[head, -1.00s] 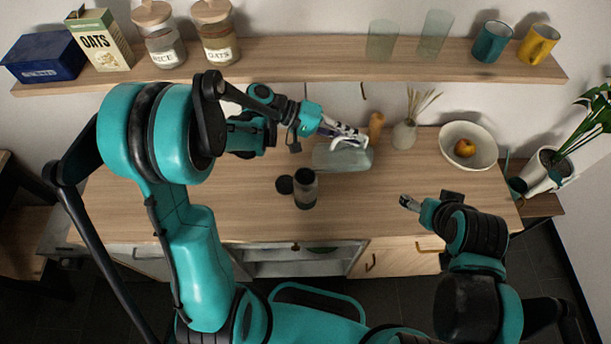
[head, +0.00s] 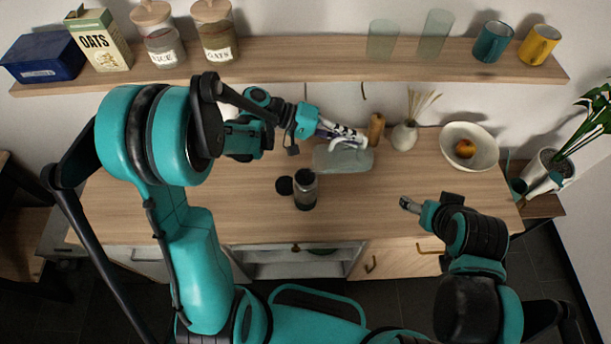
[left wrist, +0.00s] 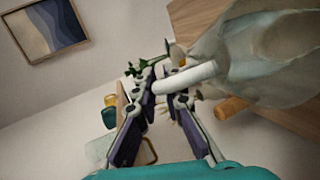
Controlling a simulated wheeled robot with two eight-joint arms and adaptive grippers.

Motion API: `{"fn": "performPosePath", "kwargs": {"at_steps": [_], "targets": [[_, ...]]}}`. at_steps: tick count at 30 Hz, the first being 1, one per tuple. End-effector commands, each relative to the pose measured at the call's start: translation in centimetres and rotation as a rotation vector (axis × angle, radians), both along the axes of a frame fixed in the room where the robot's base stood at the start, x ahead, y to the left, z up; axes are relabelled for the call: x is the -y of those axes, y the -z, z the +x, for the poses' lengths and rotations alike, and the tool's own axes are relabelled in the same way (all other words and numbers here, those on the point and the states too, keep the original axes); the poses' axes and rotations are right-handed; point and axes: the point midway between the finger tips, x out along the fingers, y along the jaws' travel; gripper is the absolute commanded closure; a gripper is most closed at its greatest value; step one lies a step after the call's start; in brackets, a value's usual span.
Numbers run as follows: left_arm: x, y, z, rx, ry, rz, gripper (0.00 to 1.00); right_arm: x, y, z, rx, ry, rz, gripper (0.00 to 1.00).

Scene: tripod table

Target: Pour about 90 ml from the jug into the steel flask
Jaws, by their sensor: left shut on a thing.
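The clear glass jug (head: 340,160) is over the back middle of the table, its outline stretched sideways; I cannot tell its exact tilt or the liquid in it. My left gripper (head: 347,135) is shut on the jug's white handle. In the left wrist view the fingers (left wrist: 163,90) close around the handle, and the jug (left wrist: 265,55) fills the upper right. The flask (head: 305,190), dark and grey with an open top, stands upright in front of the jug, to its left. A dark round lid (head: 284,185) lies beside it. My right gripper (head: 408,203) is at the right, away from both; its jaws are too small to read.
A wooden mill (head: 376,127) and a reed diffuser (head: 404,136) stand behind and right of the jug. A white bowl with fruit (head: 480,135) is at the back right. A shelf (head: 300,62) with jars and cups overhangs the back. The table's front middle is clear.

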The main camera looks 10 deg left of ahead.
Motion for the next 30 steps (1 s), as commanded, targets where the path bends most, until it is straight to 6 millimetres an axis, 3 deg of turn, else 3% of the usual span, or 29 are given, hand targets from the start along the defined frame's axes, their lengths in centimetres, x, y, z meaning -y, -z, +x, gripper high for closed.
{"fn": "performPosePath", "kwargs": {"at_steps": [30], "targets": [[-0.66,-0.37,-0.42,0.021,0.001,-0.037,1.0,0.0,0.58,0.0,0.0,0.0,0.0,0.23]]}}
